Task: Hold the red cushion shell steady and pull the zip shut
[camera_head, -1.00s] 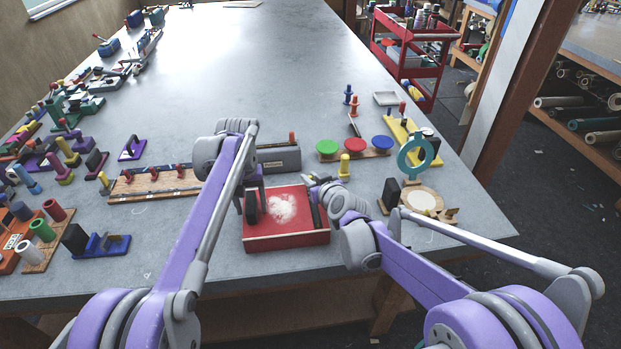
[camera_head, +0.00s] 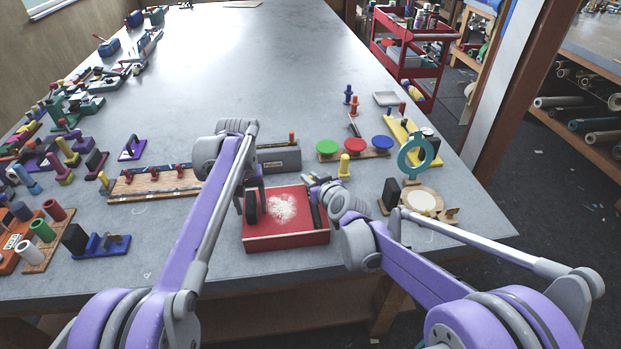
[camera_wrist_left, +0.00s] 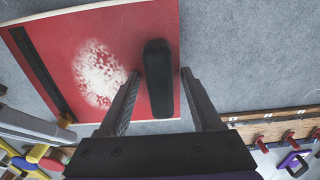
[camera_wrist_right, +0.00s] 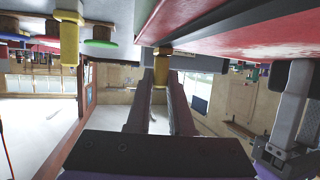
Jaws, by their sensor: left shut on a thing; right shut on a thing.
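The red cushion shell (camera_head: 287,235) lies flat near the table's front edge, with a speckled white patch (camera_head: 283,208) in its middle. A dark strip (camera_head: 315,213) runs along its right side. My left gripper (camera_wrist_left: 160,76) is shut on an upright black block (camera_wrist_left: 158,95) at the shell's left side; the block also shows in the head view (camera_head: 252,208). My right gripper (camera_wrist_right: 162,78) is shut on a small yellow piece (camera_wrist_right: 162,66) beside the shell, by the strip's far end.
A grey box (camera_head: 280,158) and a wooden board with red clamps (camera_head: 150,183) stand behind and left. A yellow peg (camera_head: 345,166), colored discs (camera_head: 355,146) and a teal ring stand (camera_head: 414,156) are to the right. The table's middle is clear farther back.

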